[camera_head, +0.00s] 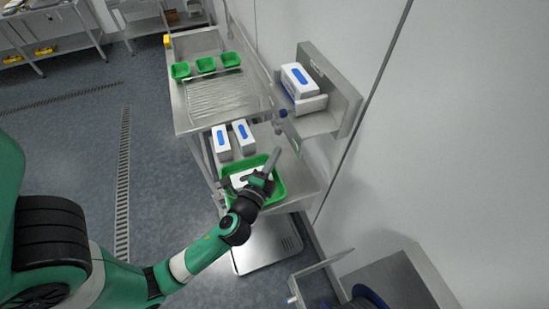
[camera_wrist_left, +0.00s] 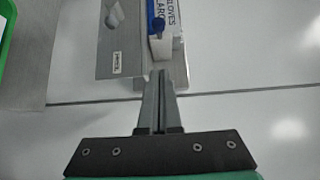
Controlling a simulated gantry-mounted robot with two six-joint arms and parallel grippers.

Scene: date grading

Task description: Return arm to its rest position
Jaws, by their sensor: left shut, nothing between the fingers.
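My left arm comes in from the lower left in the head view. Its gripper (camera_head: 272,160) is above the large green tray (camera_head: 281,191) on the lower shelf and covers part of it. In the left wrist view the two grey fingers (camera_wrist_left: 160,78) lie together, shut, with nothing between them. Beyond the fingertips are a steel wall shelf (camera_wrist_left: 120,45) and the white wall. My right gripper is in neither view.
Two white-blue boxes (camera_head: 221,142) stand on the lower shelf. A glove box (camera_head: 299,80) sits on the wall shelf (camera_head: 318,124). The floor at left (camera_head: 70,150) is clear.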

